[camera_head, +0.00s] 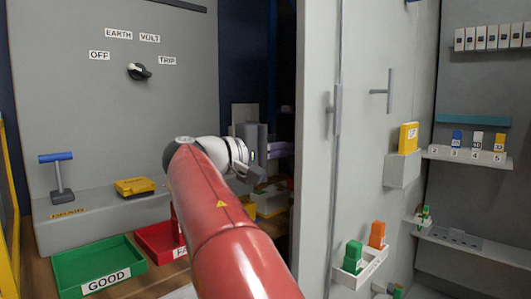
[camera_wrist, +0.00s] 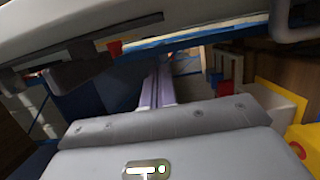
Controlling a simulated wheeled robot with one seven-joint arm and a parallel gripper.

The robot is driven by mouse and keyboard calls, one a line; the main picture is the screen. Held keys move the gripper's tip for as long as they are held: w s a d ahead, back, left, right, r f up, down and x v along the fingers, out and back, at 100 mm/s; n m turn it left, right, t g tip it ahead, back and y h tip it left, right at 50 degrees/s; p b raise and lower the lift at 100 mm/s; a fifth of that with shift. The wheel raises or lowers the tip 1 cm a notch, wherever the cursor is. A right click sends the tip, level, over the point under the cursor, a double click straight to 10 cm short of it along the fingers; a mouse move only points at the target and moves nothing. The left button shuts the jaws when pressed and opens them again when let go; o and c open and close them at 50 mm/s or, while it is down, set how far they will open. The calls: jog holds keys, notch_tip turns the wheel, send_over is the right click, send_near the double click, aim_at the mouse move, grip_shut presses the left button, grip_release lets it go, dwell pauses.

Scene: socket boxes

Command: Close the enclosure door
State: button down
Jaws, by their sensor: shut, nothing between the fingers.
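A tall pale grey panel (camera_head: 316,60), which looks like the enclosure door, stands upright right of my arm in the head view. A vertical grey handle (camera_head: 335,112) is near its edge. It appears swung out from the enclosure, but its exact angle is hard to tell. My gripper (camera_head: 281,149) is left of the panel, partly hidden behind my red arm. In the wrist view its narrow fingers (camera_wrist: 157,80) are together and empty. A pale surface (camera_wrist: 190,18) crosses the top of that view; I cannot tell for certain whether it is the door. No contact is visible.
A wall holder (camera_head: 358,268) carries green and orange blocks. A yellow block (camera_head: 408,137) sits on a grey bracket. Numbered slots (camera_head: 470,155) are at right. The left bench has a green GOOD tray (camera_head: 100,268), a red tray (camera_head: 160,240) and a yellow case (camera_head: 135,187).

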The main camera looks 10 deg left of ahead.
aim_at(309, 151)
jog(key=shift+s+d+b, duration=0.25)
jog(key=shift+d, duration=0.55)
jog(key=shift+s+d+b, duration=0.2)
jog(key=shift+d, duration=0.55)
jog(key=shift+s+d+b, duration=0.25)
jog(key=shift+d, duration=0.55)
